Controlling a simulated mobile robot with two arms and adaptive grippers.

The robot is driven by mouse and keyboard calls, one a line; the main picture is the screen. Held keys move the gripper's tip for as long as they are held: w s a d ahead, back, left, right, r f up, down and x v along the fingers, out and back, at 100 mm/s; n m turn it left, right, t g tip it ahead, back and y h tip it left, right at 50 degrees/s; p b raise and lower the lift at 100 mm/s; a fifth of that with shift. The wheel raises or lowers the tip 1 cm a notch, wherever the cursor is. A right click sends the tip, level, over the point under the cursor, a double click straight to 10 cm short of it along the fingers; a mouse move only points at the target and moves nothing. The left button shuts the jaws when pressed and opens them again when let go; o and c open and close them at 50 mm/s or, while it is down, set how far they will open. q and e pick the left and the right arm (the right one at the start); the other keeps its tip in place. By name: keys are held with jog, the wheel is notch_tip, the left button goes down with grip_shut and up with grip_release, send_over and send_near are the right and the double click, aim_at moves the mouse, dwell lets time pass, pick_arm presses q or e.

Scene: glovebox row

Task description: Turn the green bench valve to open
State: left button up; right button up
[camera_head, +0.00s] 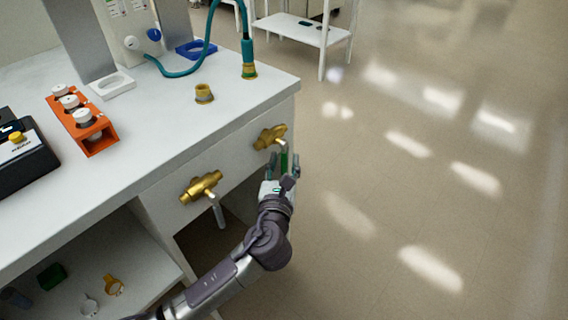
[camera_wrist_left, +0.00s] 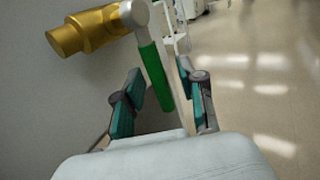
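The green bench valve has a brass body (camera_head: 270,137) on the bench front near its right corner. Its green-sleeved lever (camera_head: 284,160) hangs down from it. In the left wrist view the brass body (camera_wrist_left: 88,31) is at the upper left and the green lever (camera_wrist_left: 155,75) slants down beside it. My left gripper (camera_head: 282,166) is at the lever. Its two teal-padded fingers (camera_wrist_left: 163,100) are apart, one on each side of the lever, with gaps visible. The lever's lower end is partly hidden behind the gripper. My right gripper is not in view.
A second brass valve (camera_head: 201,186) with a pale lever (camera_head: 218,213) is left of it on the bench front. The benchtop holds an orange rack (camera_head: 100,141), a brass fitting (camera_head: 204,94) and a teal hose (camera_head: 248,58). Open floor (camera_head: 400,210) lies to the right.

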pick_arm(q)
grip_shut()
dwell(0.5)
jog(key=shift+f, duration=0.1)
